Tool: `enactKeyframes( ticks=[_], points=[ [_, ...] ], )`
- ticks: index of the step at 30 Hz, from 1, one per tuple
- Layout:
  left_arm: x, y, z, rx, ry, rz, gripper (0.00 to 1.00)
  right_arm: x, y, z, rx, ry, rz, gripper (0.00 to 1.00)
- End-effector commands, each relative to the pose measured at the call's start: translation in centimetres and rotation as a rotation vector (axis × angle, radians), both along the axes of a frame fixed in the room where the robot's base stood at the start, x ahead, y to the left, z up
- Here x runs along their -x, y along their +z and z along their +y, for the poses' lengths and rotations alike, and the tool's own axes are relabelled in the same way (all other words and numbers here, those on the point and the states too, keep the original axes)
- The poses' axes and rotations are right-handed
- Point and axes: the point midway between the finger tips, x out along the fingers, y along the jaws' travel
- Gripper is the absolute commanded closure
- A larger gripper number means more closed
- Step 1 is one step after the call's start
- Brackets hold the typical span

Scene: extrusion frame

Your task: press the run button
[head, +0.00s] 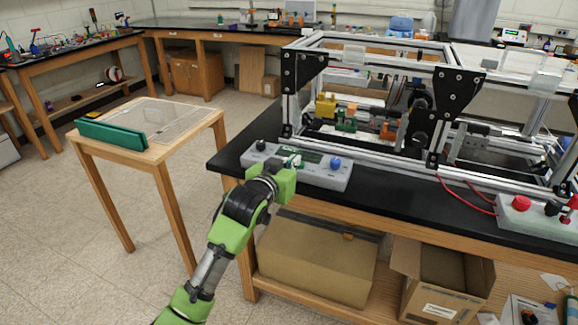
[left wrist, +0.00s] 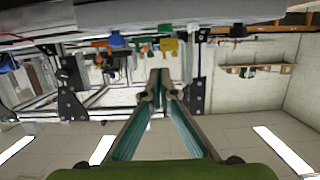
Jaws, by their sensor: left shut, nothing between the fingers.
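A light grey control box (head: 325,178) sits at the front left of the black bench top. It has a dark display, a blue knob (head: 335,163) on its right and a dark knob (head: 260,145) on its left. My left gripper (head: 296,161) is over the box's front middle, and its fingers hide part of the panel. No run button can be made out there. In the left wrist view, which is upside down, the left fingers (left wrist: 159,74) are shut and empty, with the blue knob (left wrist: 116,41) beyond them. Whether they touch the box is unclear. My right gripper is not in view.
An aluminium extrusion frame (head: 365,42) with black corner plates stands behind the box. A second box (head: 535,222) with a red button (head: 521,203) and red wires lies at the right. A small wooden table (head: 158,152) holds a green case. Cardboard boxes (head: 318,258) sit under the bench.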

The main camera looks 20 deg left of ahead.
Motion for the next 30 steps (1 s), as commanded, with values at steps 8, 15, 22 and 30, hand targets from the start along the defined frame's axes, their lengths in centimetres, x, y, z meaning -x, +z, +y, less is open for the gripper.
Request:
enactKeyframes(
  ticks=[8,15,22,30],
  points=[
    [2.7,0.7,0.1,0.000,0.000,-0.001,1.00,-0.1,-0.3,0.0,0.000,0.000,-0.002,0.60],
    [3.0,0.9,0.1,0.000,0.000,-0.002,1.00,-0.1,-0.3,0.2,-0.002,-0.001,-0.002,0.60],
    [3.0,0.9,0.1,0.000,0.000,-0.002,1.00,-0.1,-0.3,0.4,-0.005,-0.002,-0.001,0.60],
    [2.7,-4.5,0.3,-0.009,0.004,0.076,1.00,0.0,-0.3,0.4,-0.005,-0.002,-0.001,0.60]
  ],
)
